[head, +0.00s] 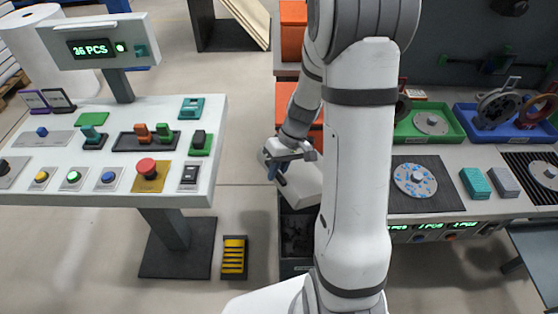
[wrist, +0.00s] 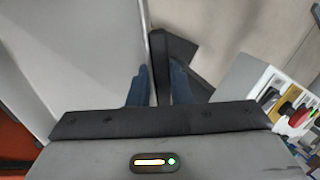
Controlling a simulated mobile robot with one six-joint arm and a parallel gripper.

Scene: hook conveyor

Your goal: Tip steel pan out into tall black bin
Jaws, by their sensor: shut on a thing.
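The steel pan (head: 306,184) is a pale grey, shallow tray in the head view, left of my arm. My gripper (head: 276,172) is shut on the pan's near-left edge, with blue fingers. In the wrist view the fingers (wrist: 155,85) close around a thin edge, and the pan's pale, flat surface (wrist: 75,50) fills the left side. The pan looks tilted; whether anything is in it I cannot tell. The tall black bin (head: 296,268) stands on the floor below the pan. My arm and the pan hide part of the bin, and its inside is dark.
A white control console (head: 110,185) with buttons and switches stands at left. A workbench (head: 450,208) with a green tray (head: 415,136), a blue tray (head: 480,134) and a round plate (head: 414,179) is at right. Orange boxes (head: 293,45) stand behind. A yellow-black item (head: 234,257) lies on the floor.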

